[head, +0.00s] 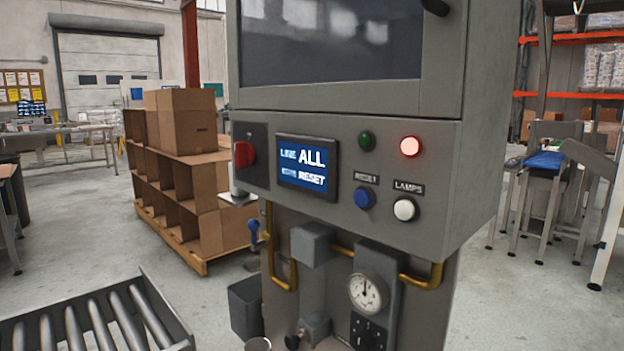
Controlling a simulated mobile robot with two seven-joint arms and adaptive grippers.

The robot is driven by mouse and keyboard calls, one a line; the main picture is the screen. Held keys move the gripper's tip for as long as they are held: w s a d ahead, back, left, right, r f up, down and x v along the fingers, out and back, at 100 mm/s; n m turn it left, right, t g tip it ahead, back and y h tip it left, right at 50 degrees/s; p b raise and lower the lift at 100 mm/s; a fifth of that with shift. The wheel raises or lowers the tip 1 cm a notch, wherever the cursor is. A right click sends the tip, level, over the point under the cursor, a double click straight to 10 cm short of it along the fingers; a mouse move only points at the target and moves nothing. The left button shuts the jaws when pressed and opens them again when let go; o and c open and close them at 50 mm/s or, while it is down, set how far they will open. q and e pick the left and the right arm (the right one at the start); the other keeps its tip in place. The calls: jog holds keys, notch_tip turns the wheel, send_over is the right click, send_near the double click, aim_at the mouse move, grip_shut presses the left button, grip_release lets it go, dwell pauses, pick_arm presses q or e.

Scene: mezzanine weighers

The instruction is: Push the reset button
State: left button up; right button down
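The blue reset button (365,197) sits on the front of a grey control cabinet (440,200), under a label that reads RESET. A white button (404,209) labelled LAMPS is to its right. Above them are a dark green button or lamp (366,140) and a brightly lit red one (409,146). A small screen (306,165) to the left reads "ALL" and "RESET" beside smaller words that are hard to read. Neither of my grippers is in view.
A red rotary knob (244,154) is at the panel's left. Brass pipes (418,277) and a pressure gauge (367,293) are below the panel. A roller conveyor (100,320) stands at lower left, cardboard boxes (185,122) behind. The space before the buttons is clear.

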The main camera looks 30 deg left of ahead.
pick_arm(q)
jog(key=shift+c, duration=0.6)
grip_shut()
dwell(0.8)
